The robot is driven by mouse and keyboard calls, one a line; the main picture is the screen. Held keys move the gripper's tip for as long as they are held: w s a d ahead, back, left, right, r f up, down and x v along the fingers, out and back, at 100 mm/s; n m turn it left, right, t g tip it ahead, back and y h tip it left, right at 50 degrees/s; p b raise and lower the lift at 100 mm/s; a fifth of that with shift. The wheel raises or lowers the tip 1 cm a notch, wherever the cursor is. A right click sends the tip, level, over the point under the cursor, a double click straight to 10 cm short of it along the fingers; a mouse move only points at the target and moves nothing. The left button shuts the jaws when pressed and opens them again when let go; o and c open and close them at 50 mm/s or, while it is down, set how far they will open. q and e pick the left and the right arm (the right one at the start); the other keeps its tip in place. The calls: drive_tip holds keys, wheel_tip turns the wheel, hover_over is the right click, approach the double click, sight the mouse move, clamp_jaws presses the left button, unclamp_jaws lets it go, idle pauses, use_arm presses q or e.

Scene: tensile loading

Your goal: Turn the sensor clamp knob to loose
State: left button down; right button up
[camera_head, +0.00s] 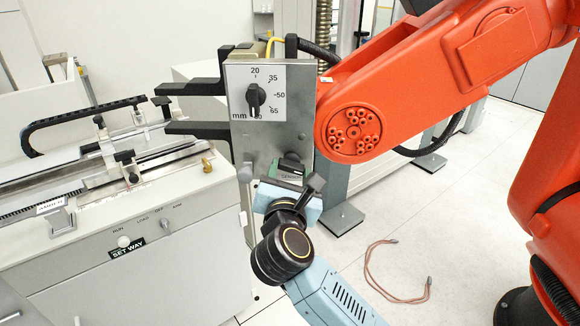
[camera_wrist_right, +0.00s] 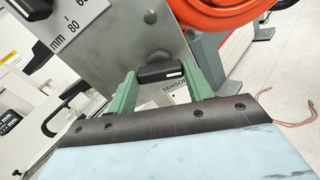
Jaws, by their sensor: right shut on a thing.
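The sensor clamp knob (camera_head: 291,163) is a black bar-shaped knob low on the grey metal plate (camera_head: 240,140), above a "SENSOR" label partly hidden by my gripper. In the right wrist view the knob (camera_wrist_right: 160,73) lies between the two green fingers of my right gripper (camera_wrist_right: 158,80). In the head view this gripper (camera_head: 288,174) reaches the knob from below, its fingers mostly hidden. It is shut on the knob. The knob's loose or tight marks cannot be read. My left gripper is not in view.
A dial with a black knob (camera_head: 256,97) and mm numbers sits higher on the plate. A big orange robot arm (camera_head: 420,75) stands close at the right. A white machine (camera_head: 140,240) with rails is at the left. A reddish cable (camera_head: 385,285) lies on the otherwise open floor.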

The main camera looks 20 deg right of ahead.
drive_tip(key=n+p, duration=0.6)
drive_tip(key=shift+r+p, duration=0.1)
drive_tip(key=shift+p, duration=0.25)
drive_tip(key=n+p, duration=0.2)
drive_tip(key=n, duration=0.1)
drive_tip(key=shift+n, duration=1)
drive_tip(key=shift+f+n+p, duration=0.2)
drive_tip(key=shift+n+p, duration=0.1)
drive_tip(key=shift+n, duration=0.6)
drive_tip(key=n, duration=0.6)
drive_tip(key=shift+n, duration=0.4)
drive_tip(key=o, duration=1)
